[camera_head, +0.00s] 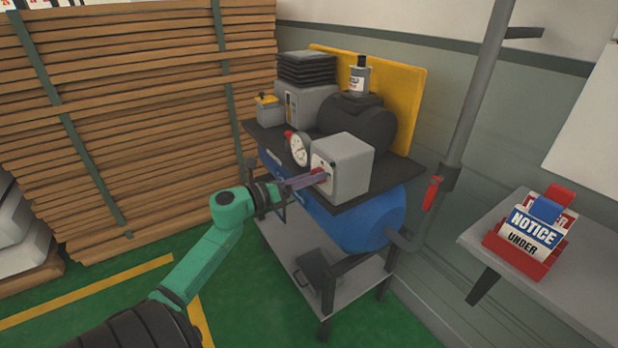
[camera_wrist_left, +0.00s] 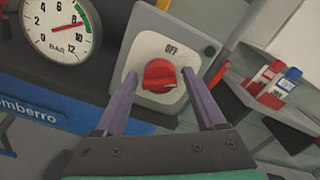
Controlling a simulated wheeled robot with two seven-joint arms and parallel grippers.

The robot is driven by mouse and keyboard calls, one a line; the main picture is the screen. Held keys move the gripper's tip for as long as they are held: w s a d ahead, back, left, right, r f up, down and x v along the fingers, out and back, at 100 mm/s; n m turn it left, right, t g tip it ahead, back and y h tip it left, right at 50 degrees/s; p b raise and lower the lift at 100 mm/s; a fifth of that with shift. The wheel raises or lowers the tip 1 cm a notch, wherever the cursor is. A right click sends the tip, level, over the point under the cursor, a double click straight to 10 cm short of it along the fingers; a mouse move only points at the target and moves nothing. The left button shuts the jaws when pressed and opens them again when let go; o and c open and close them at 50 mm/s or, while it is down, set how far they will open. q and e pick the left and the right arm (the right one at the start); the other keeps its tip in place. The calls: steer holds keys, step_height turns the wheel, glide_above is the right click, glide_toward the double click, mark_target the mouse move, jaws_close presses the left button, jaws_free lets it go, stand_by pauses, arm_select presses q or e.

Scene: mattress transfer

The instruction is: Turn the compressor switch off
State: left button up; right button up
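The compressor switch is a red knob (camera_wrist_left: 159,76) on a pale plate marked OFF at its top, on the front of a grey box (camera_head: 350,165). In the left wrist view the knob sits between the two fingers, near their tips, with a gap on each side. My left gripper (camera_head: 316,178) is open, its purple fingers reaching to the box front. In the head view the fingers partly cover the red knob (camera_head: 320,174). The compressor's blue tank (camera_head: 365,222) lies below the box. My right gripper is not in view.
A round pressure gauge (camera_head: 299,149) stands close left of the switch box. A pipe with a red lever (camera_head: 432,192) rises at the right. A shelf (camera_head: 590,262) holds a red rack of notice signs (camera_head: 525,250). Stacked boards (camera_head: 150,110) fill the left.

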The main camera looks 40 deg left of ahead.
arm_select(q)
jaws_close()
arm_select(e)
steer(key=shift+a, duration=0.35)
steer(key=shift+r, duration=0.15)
arm_select(q)
steer(key=shift+a+f+n+p, duration=0.1)
steer(key=shift+a+n+p, duration=0.05)
steer(key=shift+n+p, duration=5)
arm_select(e)
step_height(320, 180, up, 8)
steer(key=b, duration=0.1)
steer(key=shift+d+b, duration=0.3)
steer(key=shift+b, duration=0.1)
arm_select(q)
steer(key=shift+n, duration=0.95)
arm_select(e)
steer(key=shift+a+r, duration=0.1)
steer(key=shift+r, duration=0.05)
arm_select(q)
steer(key=shift+o, duration=1.9)
jaws_free()
steer(key=shift+f, duration=0.1)
